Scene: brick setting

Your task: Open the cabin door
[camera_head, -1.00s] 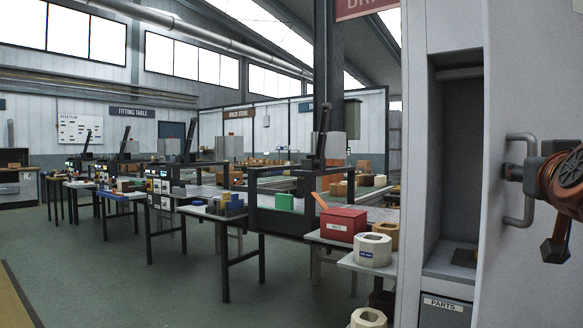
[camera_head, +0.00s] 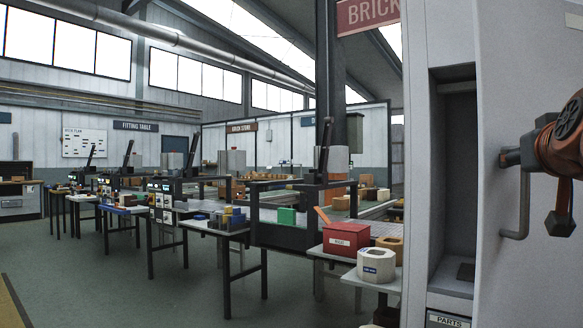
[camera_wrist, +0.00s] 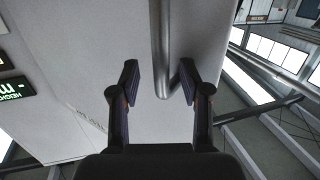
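The cabin door (camera_head: 532,60) is a pale grey panel at the right of the head view, with a grey bar handle (camera_head: 516,234) on it. My gripper (camera_head: 506,159) is at the handle's upper part and hides its top. In the wrist view the handle (camera_wrist: 161,50) runs down between the two spread fingers of my gripper (camera_wrist: 159,82) and bends towards the right finger. A gap shows between the left finger and the bar. Contact with the right finger cannot be told. The pale panel (camera_wrist: 85,60) lies behind the handle.
An open recess (camera_head: 453,170) is left of the door panel, above a drawer labelled PARTS (camera_head: 448,320). A small table (camera_head: 345,277) with a white octagonal block (camera_head: 376,265) and a red box (camera_head: 346,240) stands further left. The floor (camera_head: 120,285) at left is clear.

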